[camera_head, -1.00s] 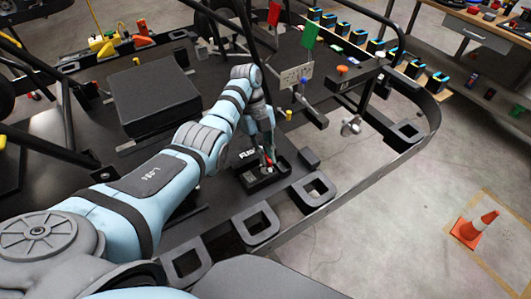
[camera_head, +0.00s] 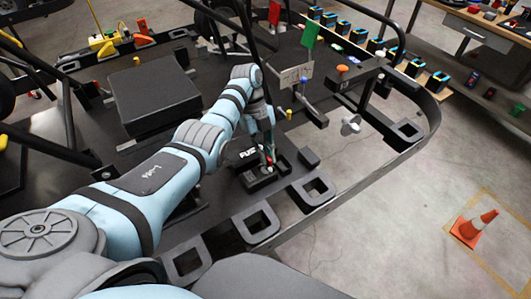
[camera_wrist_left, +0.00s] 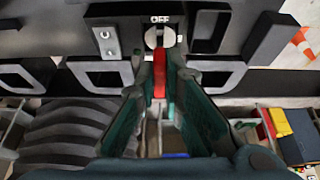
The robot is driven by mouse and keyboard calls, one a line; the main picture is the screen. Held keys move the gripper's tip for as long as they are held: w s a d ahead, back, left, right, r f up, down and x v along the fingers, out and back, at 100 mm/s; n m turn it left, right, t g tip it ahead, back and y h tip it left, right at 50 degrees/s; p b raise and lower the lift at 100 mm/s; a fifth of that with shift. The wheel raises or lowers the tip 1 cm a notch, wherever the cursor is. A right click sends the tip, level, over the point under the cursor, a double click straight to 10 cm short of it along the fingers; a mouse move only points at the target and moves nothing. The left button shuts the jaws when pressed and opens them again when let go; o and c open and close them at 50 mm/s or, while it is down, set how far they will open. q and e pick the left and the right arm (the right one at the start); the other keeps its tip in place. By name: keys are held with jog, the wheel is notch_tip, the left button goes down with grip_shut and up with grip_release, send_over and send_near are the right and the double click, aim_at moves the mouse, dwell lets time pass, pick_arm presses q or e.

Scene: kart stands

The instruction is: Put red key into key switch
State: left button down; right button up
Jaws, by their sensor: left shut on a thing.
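My left gripper (camera_head: 268,158) is low over a black switch panel (camera_head: 250,180) on the kart's dark deck. In the left wrist view its two green-grey fingers (camera_wrist_left: 159,85) are shut on the red key (camera_wrist_left: 159,74), which points at the panel. The round silver key switch (camera_wrist_left: 159,37), marked OFF, is straight in front of the key. The key's tip is at or very near the switch's lower edge; I cannot tell whether it touches or has entered the slot. In the head view the gripper largely hides the key. My right gripper does not show.
A black box (camera_head: 153,97) stands on the deck left of my left arm. Black tubes rise behind the gripper. Square bracket loops (camera_head: 256,222) line the kart's near edge.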

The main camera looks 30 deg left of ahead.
pick_arm(q)
jog(key=shift+f, duration=0.15)
jog(key=shift+f+b, duration=0.35)
jog(key=shift+b, duration=0.1)
jog(key=shift+f+b, duration=0.75)
jog(key=shift+f, duration=0.2)
jog(key=c, duration=1.6)
grip_release()
jog(key=shift+c, duration=0.2)
jog(key=shift+r, duration=0.1)
jog(key=v, duration=0.7)
jog(key=shift+r, duration=0.2)
jog(key=shift+f, duration=0.1)
